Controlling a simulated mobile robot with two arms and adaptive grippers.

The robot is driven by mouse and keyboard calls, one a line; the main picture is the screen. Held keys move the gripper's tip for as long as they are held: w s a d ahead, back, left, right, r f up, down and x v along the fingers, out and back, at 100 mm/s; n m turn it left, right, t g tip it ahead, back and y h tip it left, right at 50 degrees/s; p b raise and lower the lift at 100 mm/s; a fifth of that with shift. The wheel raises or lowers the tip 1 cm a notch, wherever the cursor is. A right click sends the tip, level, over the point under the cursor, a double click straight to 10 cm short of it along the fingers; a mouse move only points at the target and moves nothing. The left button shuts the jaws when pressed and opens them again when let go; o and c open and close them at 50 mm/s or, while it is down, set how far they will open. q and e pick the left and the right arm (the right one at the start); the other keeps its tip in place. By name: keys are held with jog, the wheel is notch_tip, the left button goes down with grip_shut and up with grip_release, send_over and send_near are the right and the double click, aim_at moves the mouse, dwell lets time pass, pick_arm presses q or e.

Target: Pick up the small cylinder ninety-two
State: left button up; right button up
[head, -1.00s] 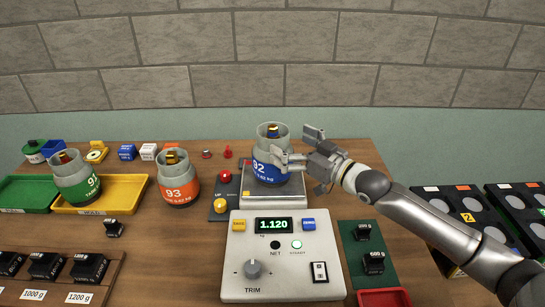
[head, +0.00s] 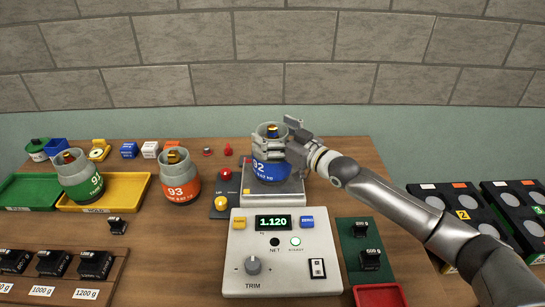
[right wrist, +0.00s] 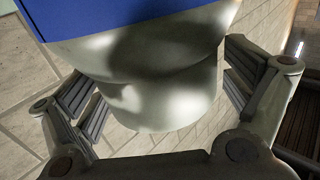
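The small cylinder ninety-two (head: 270,172) is grey with a blue label and a brass valve. It stands upright on the scale's pan (head: 254,193) in the head view. My right gripper (head: 276,147) comes in from the right at the height of its collar. In the right wrist view the grey collar and blue band (right wrist: 150,25) fill the upper middle. The right gripper's fingers (right wrist: 165,98) stand on either side of the collar, with narrow gaps showing, so it looks open around it. My left gripper is not in view.
The scale console (head: 281,262) reads 1.120 in front. Black weights sit on the right green mat (head: 352,236).

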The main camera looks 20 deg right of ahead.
jog(key=c, duration=1.9)
jog(key=shift+w+r, duration=0.1)
jog(key=shift+r, duration=0.15)
jog(key=shift+c, duration=0.3)
